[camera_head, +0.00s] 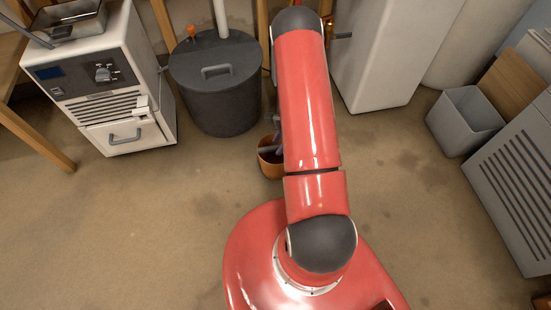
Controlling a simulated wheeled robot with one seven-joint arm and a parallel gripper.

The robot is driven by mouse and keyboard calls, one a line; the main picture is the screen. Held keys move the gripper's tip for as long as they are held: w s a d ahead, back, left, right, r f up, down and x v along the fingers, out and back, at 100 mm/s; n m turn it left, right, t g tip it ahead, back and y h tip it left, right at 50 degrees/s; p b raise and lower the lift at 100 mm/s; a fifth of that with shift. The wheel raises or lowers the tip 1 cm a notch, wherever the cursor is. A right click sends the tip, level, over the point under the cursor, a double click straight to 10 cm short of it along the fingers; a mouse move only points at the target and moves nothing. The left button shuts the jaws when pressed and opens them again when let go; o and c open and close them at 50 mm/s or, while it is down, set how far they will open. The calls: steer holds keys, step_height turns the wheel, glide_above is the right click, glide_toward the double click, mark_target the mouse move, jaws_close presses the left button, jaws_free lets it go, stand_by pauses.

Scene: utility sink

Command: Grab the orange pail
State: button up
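The orange pail (268,164) stands on the floor in the middle of the picture, just in front of the dark round tank. My red arm covers its right side. My gripper (275,149) is mostly hidden behind my arm. Small grey parts that look like its end show at the pail's opening. I cannot tell whether they touch the pail, or whether the fingers are open or shut.
A dark lidded tank (214,90) stands behind the pail, with a white machine (108,85) to its left. A white cabinet (385,55) is at the back right. A grey bin (463,120) and slatted grey unit (515,190) stand right. The floor in front is mostly clear.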

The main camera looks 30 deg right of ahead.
mark_target(277, 146)
steer(key=x, duration=0.3)
steer(key=shift+w+f, duration=0.1)
steer(key=shift+c, duration=0.3)
jaws_close()
